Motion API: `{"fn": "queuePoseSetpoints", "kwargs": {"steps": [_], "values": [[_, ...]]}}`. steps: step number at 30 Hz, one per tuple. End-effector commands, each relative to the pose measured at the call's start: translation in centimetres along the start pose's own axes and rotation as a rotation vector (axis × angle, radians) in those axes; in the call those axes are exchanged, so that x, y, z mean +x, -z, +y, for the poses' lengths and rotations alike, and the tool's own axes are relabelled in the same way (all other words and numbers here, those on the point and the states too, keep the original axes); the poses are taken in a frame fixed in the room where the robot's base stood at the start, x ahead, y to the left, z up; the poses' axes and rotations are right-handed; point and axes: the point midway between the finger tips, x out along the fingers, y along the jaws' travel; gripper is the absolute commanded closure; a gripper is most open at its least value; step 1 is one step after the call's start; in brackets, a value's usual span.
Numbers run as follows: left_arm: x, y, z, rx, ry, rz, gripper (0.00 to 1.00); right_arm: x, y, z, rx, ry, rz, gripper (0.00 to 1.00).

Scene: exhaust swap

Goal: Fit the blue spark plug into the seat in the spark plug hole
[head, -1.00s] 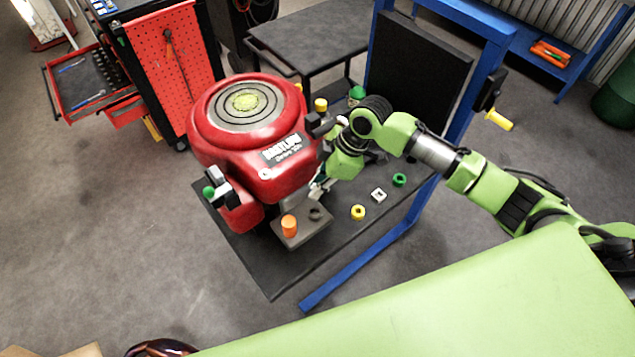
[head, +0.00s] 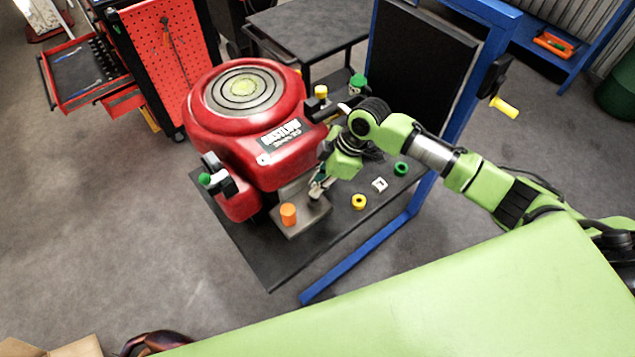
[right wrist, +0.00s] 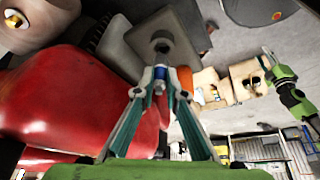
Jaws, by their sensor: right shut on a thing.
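My right gripper (head: 318,189) is over the grey plate (head: 298,222) in front of the red engine (head: 250,120). Its fingers (right wrist: 160,92) are shut on the blue spark plug (right wrist: 160,73), which shows between the fingertips in the right wrist view. The plug points towards the dark hole (right wrist: 161,45) in the grey block just ahead of it. I cannot tell whether the plug's tip touches the hole. In the head view the gripper covers the hole and most of the plug.
An orange cylinder (head: 288,212) stands on the plate beside the hole. A yellow ring (head: 359,202), a white square piece (head: 380,184) and a green ring (head: 401,168) lie on the dark table (head: 262,262) to the right. The blue frame (head: 365,252) stands at its right edge.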

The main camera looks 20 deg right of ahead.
Motion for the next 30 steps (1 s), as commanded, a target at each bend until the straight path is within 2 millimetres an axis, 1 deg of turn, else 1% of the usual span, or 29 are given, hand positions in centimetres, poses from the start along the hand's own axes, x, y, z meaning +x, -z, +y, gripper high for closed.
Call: {"fn": "queuePoseSetpoints", "kwargs": {"steps": [12, 30], "values": [[-0.59, 0.04, -0.22, -0.001, 0.003, 0.000, 0.66, -0.09, 0.05, -0.01, 0.000, 0.000, 0.000, 1.00], [-0.72, 0.06, -0.31, -0.001, 0.004, 0.000, 0.66, -0.07, 0.03, -0.01, 0.000, 0.000, 0.000, 1.00]]}}
